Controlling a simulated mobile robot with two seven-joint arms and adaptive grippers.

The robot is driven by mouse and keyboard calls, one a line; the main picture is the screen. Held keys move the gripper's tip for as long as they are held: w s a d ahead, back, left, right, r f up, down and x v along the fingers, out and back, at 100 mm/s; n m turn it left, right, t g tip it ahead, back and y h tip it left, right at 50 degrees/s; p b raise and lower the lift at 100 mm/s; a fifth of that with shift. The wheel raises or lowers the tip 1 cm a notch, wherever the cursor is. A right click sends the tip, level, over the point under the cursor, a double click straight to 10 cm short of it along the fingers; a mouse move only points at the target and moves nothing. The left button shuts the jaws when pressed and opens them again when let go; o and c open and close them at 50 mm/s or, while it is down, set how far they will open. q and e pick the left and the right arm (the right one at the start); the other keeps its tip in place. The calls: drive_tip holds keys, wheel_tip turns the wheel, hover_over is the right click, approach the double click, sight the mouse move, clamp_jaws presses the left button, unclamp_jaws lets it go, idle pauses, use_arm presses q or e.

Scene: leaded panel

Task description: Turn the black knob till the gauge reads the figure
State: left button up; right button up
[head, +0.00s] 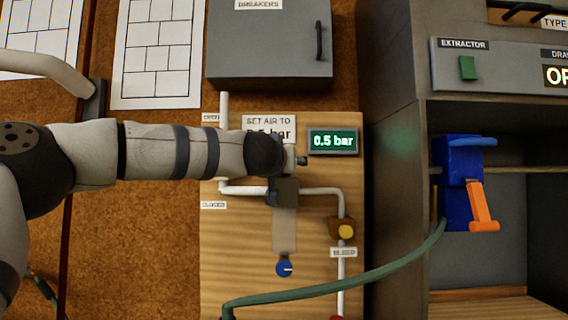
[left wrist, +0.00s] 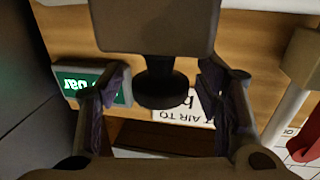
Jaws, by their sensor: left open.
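The black knob (left wrist: 160,88) sits on a short stem under a dark block in the left wrist view. My left gripper (left wrist: 163,72) is open, with one finger on each side of the knob and a visible gap on both sides. In the head view my left gripper (head: 291,160) is over the panel, and its wrist hides the knob. The gauge (head: 333,141) is green-lit and reads 0.5 bar. The sign "SET AIR TO" (head: 269,122) is partly covered by my arm; its figure ends in ".5 bar", with the first digit unclear. My right gripper is out of view.
A green hose (head: 340,285) crosses the lower right. The grey breaker box (head: 268,50) is above. A blue-and-orange device (head: 461,185) hangs in the right cabinet.

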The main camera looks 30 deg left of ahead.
use_arm(q)
drive_tip(key=c, duration=1.2)
drive_tip(key=shift+h, duration=0.3)
